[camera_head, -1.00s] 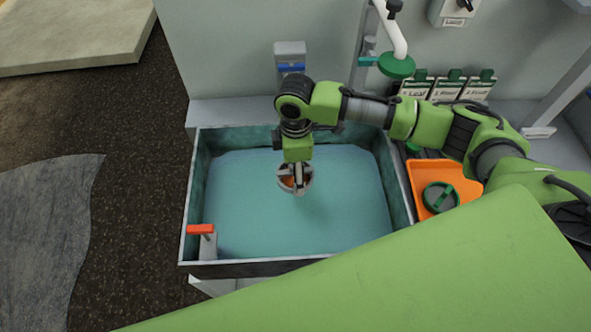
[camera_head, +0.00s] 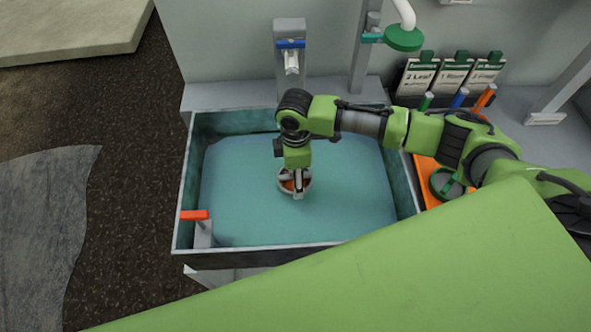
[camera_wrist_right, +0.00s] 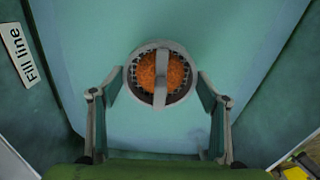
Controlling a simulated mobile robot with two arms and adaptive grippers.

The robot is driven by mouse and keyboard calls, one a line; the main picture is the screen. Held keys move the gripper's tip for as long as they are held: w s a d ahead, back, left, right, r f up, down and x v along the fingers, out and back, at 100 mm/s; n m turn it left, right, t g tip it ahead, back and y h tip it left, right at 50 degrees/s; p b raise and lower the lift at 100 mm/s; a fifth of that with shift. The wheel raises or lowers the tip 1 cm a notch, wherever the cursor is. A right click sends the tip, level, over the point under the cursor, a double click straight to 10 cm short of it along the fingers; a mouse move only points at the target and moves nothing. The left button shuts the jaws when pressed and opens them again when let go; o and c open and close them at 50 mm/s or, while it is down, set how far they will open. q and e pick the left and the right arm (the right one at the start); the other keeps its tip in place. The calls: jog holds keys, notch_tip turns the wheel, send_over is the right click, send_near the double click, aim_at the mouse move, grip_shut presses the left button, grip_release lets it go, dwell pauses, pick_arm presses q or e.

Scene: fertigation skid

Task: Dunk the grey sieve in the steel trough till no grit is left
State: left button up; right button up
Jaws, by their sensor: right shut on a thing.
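The steel trough (camera_head: 189,190) is filled with blue-green water and lies in the middle of the head view. My right gripper (camera_head: 298,181) hangs over the trough's middle, shut on the grey sieve (camera_head: 282,186). In the right wrist view the round sieve (camera_wrist_right: 160,94) sits between the two fingers, its crossbar facing the camera. A heap of orange-brown grit (camera_wrist_right: 148,70) fills most of its mesh. I cannot tell whether the sieve touches the water. A "Fill line" label (camera_wrist_right: 19,53) is on the trough wall. My left gripper is not in view.
A tap with a blue handle (camera_head: 291,44) and a green shower head (camera_head: 403,39) rise behind the trough. A red lever (camera_head: 195,215) stands at its front left corner. An orange tray with a green round item (camera_head: 446,185) and labelled cards (camera_head: 455,76) are at right.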

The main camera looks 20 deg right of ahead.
jog(key=shift+f+b, duration=1.1)
jog(key=shift+f, duration=1.6)
jog(key=shift+r, duration=0.1)
notch_tip(320, 180, up, 16)
jog(key=p, duration=1.7)
jog(key=shift+r+p, duration=0.5)
jog(key=shift+r, duration=0.65)
